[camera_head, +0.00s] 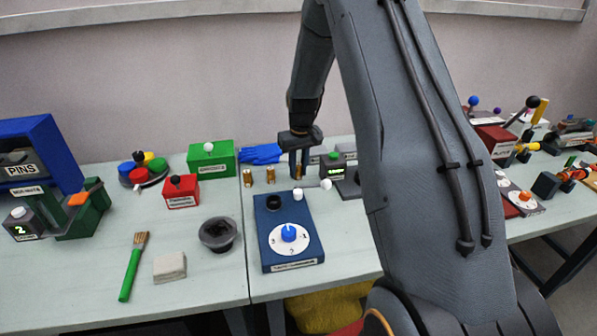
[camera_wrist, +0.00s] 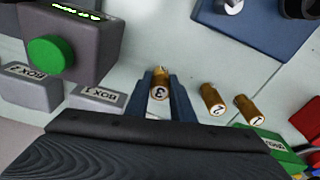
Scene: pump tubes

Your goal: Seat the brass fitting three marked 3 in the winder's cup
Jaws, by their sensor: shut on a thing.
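Brass fitting three (camera_wrist: 160,84), with a 3 on its end, is between the two fingers of my gripper (camera_wrist: 160,92) in the wrist view. My gripper (camera_head: 298,172) is shut on it, behind the blue winder box (camera_head: 288,248). The winder's dark round cup (camera_head: 273,203) is in the box's back left part and looks empty. The box also shows at the upper right of the wrist view (camera_wrist: 265,28), the dark cup (camera_wrist: 298,8) cut off by the edge.
Brass fittings 2 (camera_wrist: 212,97) and 1 (camera_wrist: 247,108) stand beside my gripper. The winder has a white knob (camera_head: 298,194) and a numbered dial (camera_head: 290,241). A green-buttoned device (camera_head: 334,163) stands close by. A dark grey cup (camera_head: 219,235) stands left of the winder.

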